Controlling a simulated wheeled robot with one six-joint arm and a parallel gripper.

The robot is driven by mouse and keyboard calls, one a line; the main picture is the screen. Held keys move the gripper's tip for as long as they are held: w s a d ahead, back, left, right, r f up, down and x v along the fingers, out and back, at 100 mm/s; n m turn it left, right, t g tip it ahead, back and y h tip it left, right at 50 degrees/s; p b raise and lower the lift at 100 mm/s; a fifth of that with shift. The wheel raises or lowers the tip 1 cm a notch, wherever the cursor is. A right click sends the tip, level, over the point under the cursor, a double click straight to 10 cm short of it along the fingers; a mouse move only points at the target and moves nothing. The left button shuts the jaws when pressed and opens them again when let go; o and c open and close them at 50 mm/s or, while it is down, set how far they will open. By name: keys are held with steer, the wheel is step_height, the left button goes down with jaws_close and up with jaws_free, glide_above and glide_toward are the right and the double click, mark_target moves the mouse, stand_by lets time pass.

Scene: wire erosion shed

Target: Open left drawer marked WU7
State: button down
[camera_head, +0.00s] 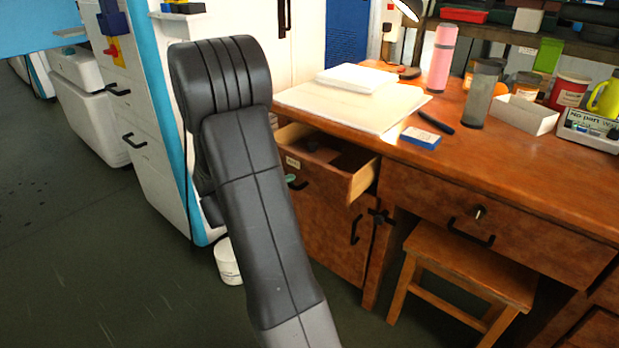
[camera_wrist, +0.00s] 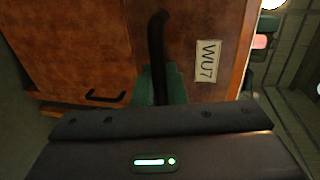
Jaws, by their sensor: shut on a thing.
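The left drawer (camera_head: 330,187) of the wooden desk is pulled partway out, and its inside shows from above in the head view. In the wrist view its brown front (camera_wrist: 225,20) carries a white label (camera_wrist: 207,62) reading WU7. A dark bar handle (camera_wrist: 157,45) is on this front. My gripper (camera_wrist: 160,85), with green fingers, is shut on the handle. In the head view my arm hides most of the gripper, and only a bit of green shows by the handle (camera_head: 298,185).
A cupboard door (camera_head: 335,235) with a handle is below the drawer. A wooden stool (camera_head: 465,265) stands under the desk at right. A white tub (camera_head: 228,262) is on the floor near my arm. The desktop holds a board, bottle and several containers.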

steer(key=f+v, duration=0.3)
steer(key=v, duration=1.2)
steer(key=shift+s+a, duration=0.35)
steer(key=shift+s, duration=0.3)
steer(key=shift+f, duration=0.1)
steer(key=c, duration=1.6)
jaws_free()
steer(key=p+v, duration=0.3)
steer(key=v, duration=1.1)
steer(key=shift+w+p, duration=0.1)
steer(key=shift+p, duration=0.3)
steer(key=shift+w, duration=0.1)
